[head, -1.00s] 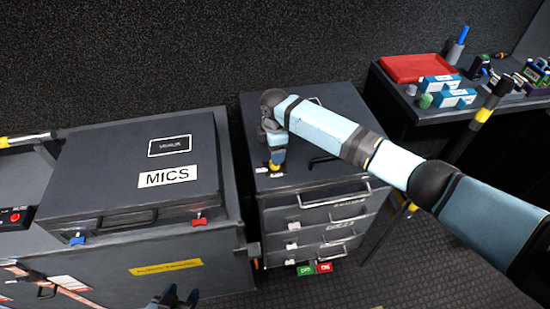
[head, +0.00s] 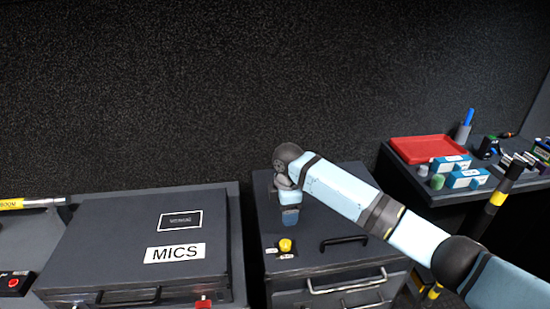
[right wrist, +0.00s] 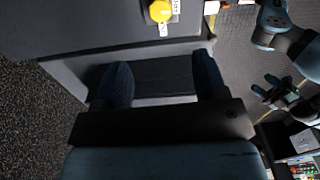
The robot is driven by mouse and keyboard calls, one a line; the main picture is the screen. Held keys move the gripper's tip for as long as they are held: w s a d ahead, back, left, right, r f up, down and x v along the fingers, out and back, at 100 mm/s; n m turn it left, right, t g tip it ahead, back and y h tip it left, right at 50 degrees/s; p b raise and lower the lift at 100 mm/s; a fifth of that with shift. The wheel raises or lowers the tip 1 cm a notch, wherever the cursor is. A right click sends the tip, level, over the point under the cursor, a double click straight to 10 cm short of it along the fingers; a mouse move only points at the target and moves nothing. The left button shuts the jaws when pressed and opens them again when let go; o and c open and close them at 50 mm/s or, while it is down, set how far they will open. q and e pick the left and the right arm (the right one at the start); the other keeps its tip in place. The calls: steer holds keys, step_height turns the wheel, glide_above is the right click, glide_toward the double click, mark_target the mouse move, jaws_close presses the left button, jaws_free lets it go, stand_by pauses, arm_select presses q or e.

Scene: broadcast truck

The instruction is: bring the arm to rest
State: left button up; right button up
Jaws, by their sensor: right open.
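My right arm reaches in from the right in the head view. Its gripper (head: 291,218) points down over the top of the dark drawer cabinet (head: 345,225), behind a yellow knob (head: 286,245). In the right wrist view my right gripper (right wrist: 160,82) has its two fingers wide apart with nothing between them. The yellow knob (right wrist: 160,11) shows beyond the fingers, clear of them. What looks like my left gripper (right wrist: 268,90) shows small at the right of the right wrist view; its jaws are too small to judge. It is out of the head view.
A dark case marked MICS (head: 140,245) stands left of the cabinet. A desk at the right holds a red tray (head: 428,149), blue-and-white boxes (head: 465,178) and a pen cup (head: 462,133). A black and yellow pole (head: 500,200) stands before it. The dark wall is behind.

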steer(key=s+a+f+m+y, duration=0.1)
steer(key=s+f, duration=0.1)
steer(key=f, duration=0.1)
steer(key=s+a+f+m+t+y+p, duration=0.1)
steer(key=s+f, duration=0.2)
steer(key=s+a+f+m+y+p, duration=0.1)
steer(key=s+a+f, duration=0.1)
steer(key=f, duration=0.1)
steer(key=shift+s, duration=0.3)
steer(key=s+d+f+m+t+y+p, duration=0.1)
steer(key=s+d+f+m+t+p, duration=0.15)
steer(key=s+m, duration=0.4)
steer(key=s+d+f+m+t+y+p, duration=0.1)
steer(key=s+d+f+m+t+p, duration=0.2)
steer(key=s, duration=0.7)
steer(key=s+d+r+m+t+h, duration=0.1)
steer(key=s+d+m+t, duration=0.3)
steer(key=s+d, duration=0.6)
steer(key=shift+s+d+r+h, duration=0.4)
steer(key=shift+s+r, duration=0.2)
steer(key=shift+r, duration=0.3)
steer(key=shift+t, duration=0.25)
